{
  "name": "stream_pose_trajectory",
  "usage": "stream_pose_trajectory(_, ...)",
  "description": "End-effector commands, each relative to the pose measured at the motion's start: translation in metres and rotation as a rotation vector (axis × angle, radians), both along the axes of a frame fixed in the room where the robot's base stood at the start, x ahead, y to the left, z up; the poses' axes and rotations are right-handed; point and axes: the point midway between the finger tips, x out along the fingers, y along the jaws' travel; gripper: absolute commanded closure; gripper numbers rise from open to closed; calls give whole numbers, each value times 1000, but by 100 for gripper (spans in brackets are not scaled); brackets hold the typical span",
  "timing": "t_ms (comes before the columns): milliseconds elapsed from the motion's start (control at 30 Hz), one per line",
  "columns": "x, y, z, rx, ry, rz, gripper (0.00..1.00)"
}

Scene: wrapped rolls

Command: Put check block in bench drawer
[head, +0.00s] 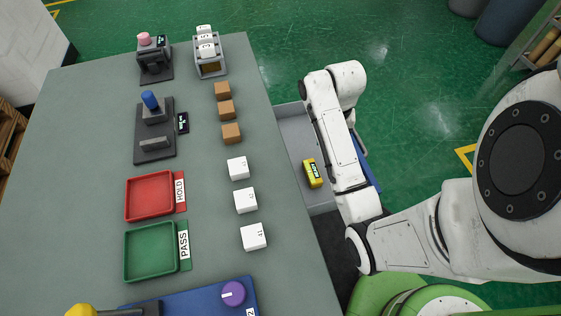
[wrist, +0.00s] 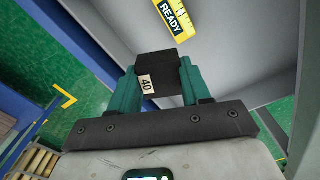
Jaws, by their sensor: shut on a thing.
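My gripper (wrist: 158,78) has teal fingers and is shut on a dark block with a white "40" label, taken to be the check block (wrist: 165,62), in the wrist view. The bench drawer (head: 293,126) stands open at the bench's right side in the head view. Its grey inside (wrist: 228,50) also shows beyond the block in the wrist view. I cannot tell how high the block is above the drawer floor. In the head view my arm hides the gripper and the block.
A yellow device (head: 312,173) lies in the drawer; its "READY" display (wrist: 174,17) shows in the wrist view. The grey bench (head: 80,130) carries white blocks (head: 245,200), brown blocks (head: 226,109), a red tray (head: 150,195) and a green tray (head: 150,251). Green floor lies beyond.

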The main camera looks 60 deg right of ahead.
Motion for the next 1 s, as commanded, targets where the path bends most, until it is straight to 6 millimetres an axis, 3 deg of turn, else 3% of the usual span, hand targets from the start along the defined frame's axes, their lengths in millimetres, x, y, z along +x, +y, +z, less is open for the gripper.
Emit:
stream_pose_trajectory(433,76,-49,-39,-4,4,0,84)
stream_pose_trajectory(600,96,-61,-71,-2,5,1,84)
stream_pose_trajectory(1000,117,-73,-105,0,4,-1,84)
